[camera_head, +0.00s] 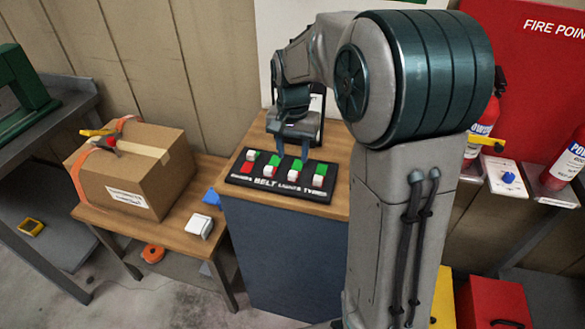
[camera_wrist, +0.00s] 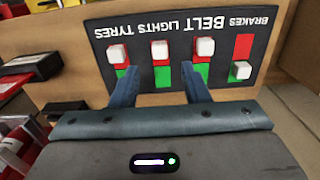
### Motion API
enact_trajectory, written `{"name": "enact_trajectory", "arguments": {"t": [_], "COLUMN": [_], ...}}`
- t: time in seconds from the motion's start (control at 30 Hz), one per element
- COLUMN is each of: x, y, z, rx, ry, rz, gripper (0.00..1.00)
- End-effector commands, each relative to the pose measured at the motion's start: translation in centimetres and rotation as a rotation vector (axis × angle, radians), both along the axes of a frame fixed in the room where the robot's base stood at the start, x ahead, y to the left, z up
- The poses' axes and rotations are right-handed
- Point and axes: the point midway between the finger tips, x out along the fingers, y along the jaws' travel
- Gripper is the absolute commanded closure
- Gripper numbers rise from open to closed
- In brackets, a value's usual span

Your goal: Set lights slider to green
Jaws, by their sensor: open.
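The black slider panel (camera_head: 240,180) lies on the wooden top of a cabinet; it also fills the upper wrist view (camera_wrist: 262,22), with its labels upside down. The lights slider's white knob (camera_wrist: 160,48) sits at the red end by its label, with green (camera_wrist: 162,76) showing at the other end. It also shows in the head view (camera_head: 293,177). My gripper (camera_wrist: 161,70) is open and empty, its fingers either side of the lights slot in the picture. In the head view my gripper (camera_head: 292,154) is at the panel's far side. Finger height and contact are unclear.
The belt knob (camera_wrist: 205,48) and tyres knob (camera_wrist: 117,53) flank the lights knob, both at red. The brakes knob (camera_wrist: 241,70) is at green. A cardboard box (camera_head: 130,175) stands on the lower table to the left. Fire extinguishers (camera_head: 485,125) stand at the right.

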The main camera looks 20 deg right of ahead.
Motion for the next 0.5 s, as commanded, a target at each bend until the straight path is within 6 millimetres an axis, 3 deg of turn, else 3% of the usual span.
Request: {"name": "enact_trajectory", "arguments": {"t": [0.2,0.5], "x": [-0.1,0.0], "y": [0.0,0.0], "z": [-4.2,-6.3], "rx": [0.000,0.001], "ry": [0.004,0.001], "rz": [0.001,0.001], "gripper": [0.58,0.58]}}
